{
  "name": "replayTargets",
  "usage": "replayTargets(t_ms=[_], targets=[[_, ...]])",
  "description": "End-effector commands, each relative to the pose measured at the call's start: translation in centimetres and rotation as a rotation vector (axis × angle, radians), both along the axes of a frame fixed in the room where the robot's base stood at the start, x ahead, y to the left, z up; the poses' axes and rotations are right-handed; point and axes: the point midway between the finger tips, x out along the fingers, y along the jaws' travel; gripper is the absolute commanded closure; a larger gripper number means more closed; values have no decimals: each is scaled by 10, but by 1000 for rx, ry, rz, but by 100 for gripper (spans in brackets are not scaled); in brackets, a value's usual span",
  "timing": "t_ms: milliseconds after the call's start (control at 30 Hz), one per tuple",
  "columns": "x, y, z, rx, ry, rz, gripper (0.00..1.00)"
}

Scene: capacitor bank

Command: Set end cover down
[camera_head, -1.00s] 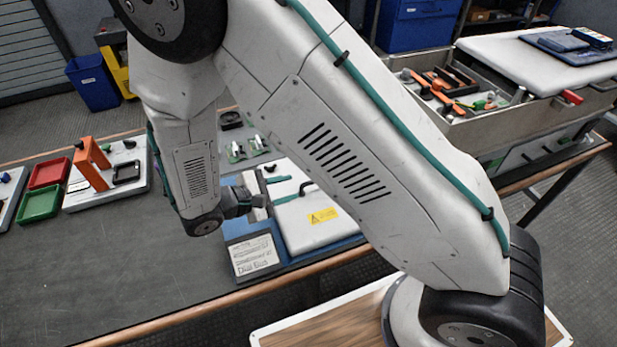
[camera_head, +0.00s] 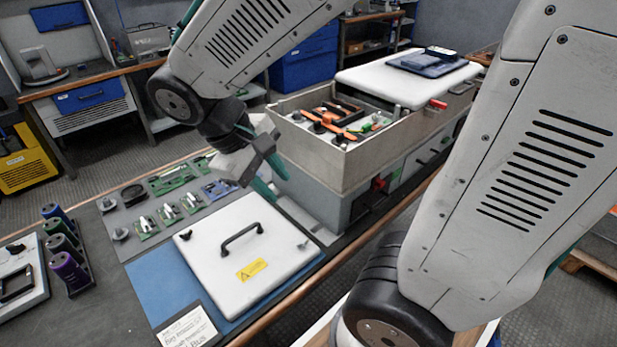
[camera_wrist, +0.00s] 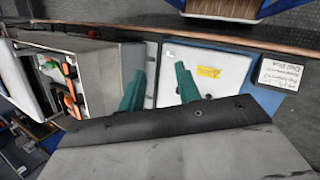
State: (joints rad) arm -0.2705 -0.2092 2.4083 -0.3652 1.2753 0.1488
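The end cover looks to be the flat white panel (camera_head: 225,245) with a black bar handle (camera_head: 241,234) and a yellow warning label. It lies flat on the blue mat (camera_head: 150,285) on the bench, handle up. In the wrist view the white panel (camera_wrist: 225,62) also shows, beyond the fingers. My gripper (camera_head: 262,165) is above and behind the cover, apart from its handle, near the grey cabinet's left end. Its two green fingers stand apart with nothing between them, as the wrist view also shows (camera_wrist: 159,78).
The open-topped grey cabinet (camera_head: 340,163) holds orange and black parts. A white lid (camera_head: 370,84) with a dark blue tray sits at its far end. Small green boards (camera_head: 168,212) lie behind the cover. Colored cylinders (camera_head: 62,240) stand at left. A printed card (camera_head: 187,328) lies in front.

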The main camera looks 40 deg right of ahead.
Motion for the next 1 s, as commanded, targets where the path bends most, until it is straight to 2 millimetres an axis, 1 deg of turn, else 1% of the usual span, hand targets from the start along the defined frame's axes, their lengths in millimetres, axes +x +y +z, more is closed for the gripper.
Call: replayTargets(t_ms=[33, 200, 300, 400, 600, 1000], targets=[[-13, -6, 11, 51, -45, -45, 67], [-50, -11, 34, 221, -182, -162, 67], [-68, -10, 43, 301, -258, -211, 67], [-79, -8, 49, 357, -317, -241, 67], [-88, -4, 53, 404, -367, -263, 67], [-88, -4, 53, 404, -368, -262, 67]])
